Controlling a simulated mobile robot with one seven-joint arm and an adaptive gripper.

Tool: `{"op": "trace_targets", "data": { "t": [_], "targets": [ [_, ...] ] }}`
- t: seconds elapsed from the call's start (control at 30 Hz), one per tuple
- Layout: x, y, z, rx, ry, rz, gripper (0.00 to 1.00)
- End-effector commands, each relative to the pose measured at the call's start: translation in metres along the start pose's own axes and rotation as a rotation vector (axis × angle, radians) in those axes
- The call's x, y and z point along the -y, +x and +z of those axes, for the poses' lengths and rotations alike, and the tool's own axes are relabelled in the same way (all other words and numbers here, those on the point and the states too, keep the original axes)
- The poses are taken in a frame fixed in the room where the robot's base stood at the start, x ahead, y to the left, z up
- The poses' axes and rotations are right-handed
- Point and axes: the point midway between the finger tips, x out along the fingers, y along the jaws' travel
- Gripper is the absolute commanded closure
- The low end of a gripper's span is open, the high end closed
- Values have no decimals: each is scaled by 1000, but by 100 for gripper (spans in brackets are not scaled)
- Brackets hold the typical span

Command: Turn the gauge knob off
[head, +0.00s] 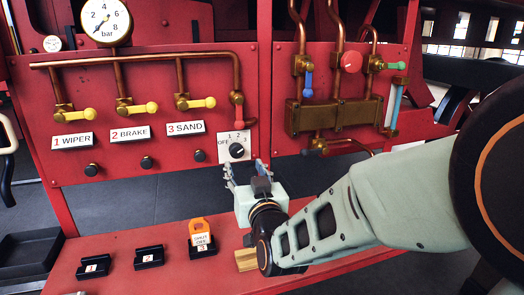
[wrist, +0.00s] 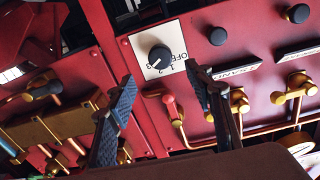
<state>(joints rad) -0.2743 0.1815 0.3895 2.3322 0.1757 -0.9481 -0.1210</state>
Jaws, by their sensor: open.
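The gauge knob (head: 237,150) is a small round black knob on a white plate marked OFF, 1, 2 and 3, on the red panel. It also shows in the wrist view (wrist: 159,58), beyond and between my fingertips. Its pointer appears turned away from OFF, but the exact mark is too small to read. My gripper (head: 246,172) is open and empty, just below and in front of the plate in the head view. In the wrist view its two fingers (wrist: 160,78) stand wide apart and do not touch the knob. The pressure gauge (head: 107,22) is at the upper left.
Yellow valve levers (head: 145,108) labelled WIPER, BRAKE and SAND are left of the knob. A red-handled valve (head: 238,112) hangs just above it. A red ledge (head: 130,285) below carries black blocks and an orange tag (head: 200,230). Brass pipework (head: 337,115) fills the right panel.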

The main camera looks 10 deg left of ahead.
Motion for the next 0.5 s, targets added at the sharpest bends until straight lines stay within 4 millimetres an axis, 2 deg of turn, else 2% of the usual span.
{"op": "trace_targets", "data": {
  "t": [0.5],
  "targets": [
    [0,83,0,1,3,-1,53]
  ]
}}
